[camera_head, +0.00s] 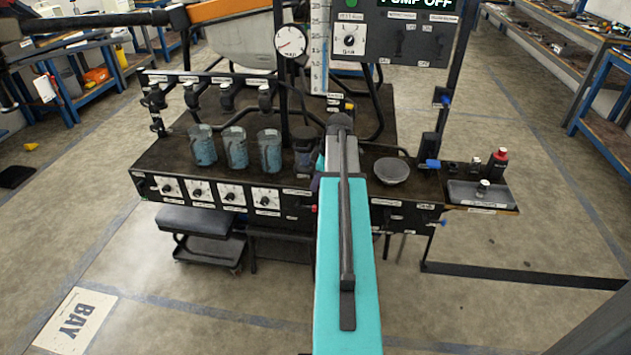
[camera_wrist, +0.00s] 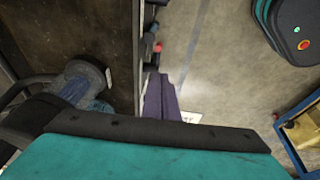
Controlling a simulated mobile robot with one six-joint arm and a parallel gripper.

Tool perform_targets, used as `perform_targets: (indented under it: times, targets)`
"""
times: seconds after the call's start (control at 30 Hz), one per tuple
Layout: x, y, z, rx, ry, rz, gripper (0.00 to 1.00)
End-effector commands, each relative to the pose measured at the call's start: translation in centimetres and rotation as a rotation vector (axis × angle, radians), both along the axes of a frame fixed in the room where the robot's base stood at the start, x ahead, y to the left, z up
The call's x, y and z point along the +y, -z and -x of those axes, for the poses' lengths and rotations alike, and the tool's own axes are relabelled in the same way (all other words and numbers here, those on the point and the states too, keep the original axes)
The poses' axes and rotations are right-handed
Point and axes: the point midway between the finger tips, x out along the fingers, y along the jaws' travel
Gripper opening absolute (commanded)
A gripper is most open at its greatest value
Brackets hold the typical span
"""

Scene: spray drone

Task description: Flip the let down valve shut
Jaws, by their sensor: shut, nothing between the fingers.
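I cannot tell which fitting is the let down valve, as the labels are too small to read. Blue-handled valves show in the head view: one on the right post (camera_head: 443,98), one on the bench top (camera_head: 431,163) and one at the bench's front edge (camera_head: 438,222). A red knob (camera_head: 313,208) sits on the bench front left of my arm; a red-tipped fitting (camera_wrist: 157,47) also shows in the wrist view. My gripper (camera_wrist: 158,84) appears as narrow purple fingers, shut and empty, beside the bench edge and apart from the red tip. My arm mostly hides it in the head view.
A padded stool (camera_head: 200,220) stands at front left. Open floor lies right of the bench.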

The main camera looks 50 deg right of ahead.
Motion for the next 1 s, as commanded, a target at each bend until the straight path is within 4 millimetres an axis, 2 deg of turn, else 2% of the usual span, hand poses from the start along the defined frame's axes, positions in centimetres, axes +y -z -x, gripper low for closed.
perform_targets:
  times: [0.6,0.8,1.0]
  targets:
    - [0.3,7.4,-1.9,0.001,0.0,-0.002,0.0]
    - [0.0,9.0,-2.1,0.001,0.001,-0.001,0.0]
    - [-0.1,9.6,-2.1,0.0,0.001,0.0,0.0]
